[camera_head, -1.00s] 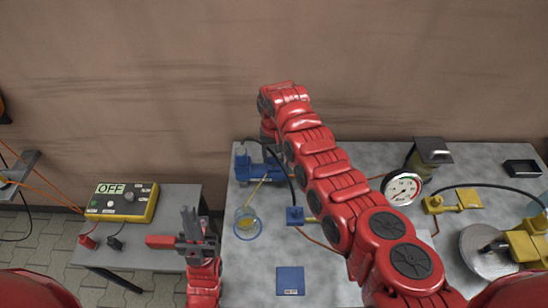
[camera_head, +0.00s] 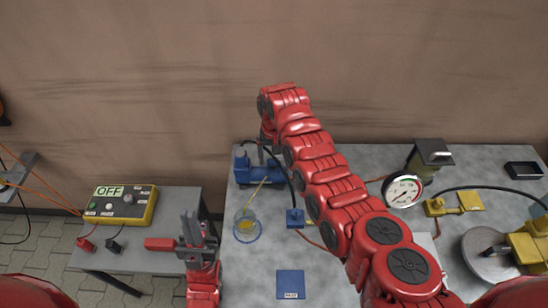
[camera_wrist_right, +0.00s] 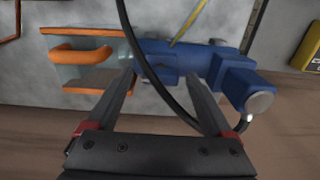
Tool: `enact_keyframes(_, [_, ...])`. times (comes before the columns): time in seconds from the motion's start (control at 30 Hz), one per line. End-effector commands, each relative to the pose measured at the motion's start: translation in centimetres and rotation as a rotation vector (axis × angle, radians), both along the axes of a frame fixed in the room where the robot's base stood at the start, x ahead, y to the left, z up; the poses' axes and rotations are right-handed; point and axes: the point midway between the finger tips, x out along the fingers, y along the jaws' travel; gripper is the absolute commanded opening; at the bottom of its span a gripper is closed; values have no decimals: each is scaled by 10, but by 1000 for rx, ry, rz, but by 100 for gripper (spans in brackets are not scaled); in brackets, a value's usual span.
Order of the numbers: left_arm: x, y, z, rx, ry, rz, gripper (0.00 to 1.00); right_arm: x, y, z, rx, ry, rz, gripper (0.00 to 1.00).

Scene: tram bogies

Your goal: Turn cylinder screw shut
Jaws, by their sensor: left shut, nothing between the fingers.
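The blue cylinder device (camera_head: 262,174) sits at the back left of the grey table, partly behind my right arm. In the right wrist view its blue body (camera_wrist_right: 222,72) lies past my fingertips, with a round silver knob (camera_wrist_right: 260,103) at its right end. I cannot tell for sure which part is the cylinder screw. My right gripper (camera_wrist_right: 160,76) is open, its fingers on both sides of a black hose; contact with the blue body is unclear. In the head view it is mostly hidden. My left gripper (camera_head: 188,214) is shut and empty, pointing up between the two tables.
A yellow control box (camera_head: 122,204) reading OFF stands on the left table. A glass with yellow liquid (camera_head: 246,222), a blue plate (camera_head: 290,284), a gauge (camera_head: 403,190) and yellow parts (camera_head: 457,202) are on the main table. The black hose (camera_wrist_right: 150,60) crosses near my right fingers.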

Motion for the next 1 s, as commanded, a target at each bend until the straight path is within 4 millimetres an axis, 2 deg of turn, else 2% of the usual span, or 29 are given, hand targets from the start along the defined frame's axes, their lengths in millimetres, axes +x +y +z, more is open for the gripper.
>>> enact_keyframes(0.27, [0,0,-1,0,0,0,0,0,0,1,1,-1,1,85])
enact_keyframes(0.37, [0,0,-4,0,0,0,0,2,1,8,2,-5,1,85])
enact_keyframes(0.47, [0,0,-10,0,0,0,0,2,1,24,3,-7,1,85])
enact_keyframes(0.6, [0,0,-22,0,0,0,0,3,1,59,4,-12,2,85])
enact_keyframes(0.7, [0,0,-13,0,0,0,0,2,-2,93,0,-5,-1,85])
enact_keyframes(1.0, [0,0,-22,0,0,0,0,1,-1,146,-2,-4,1,85])
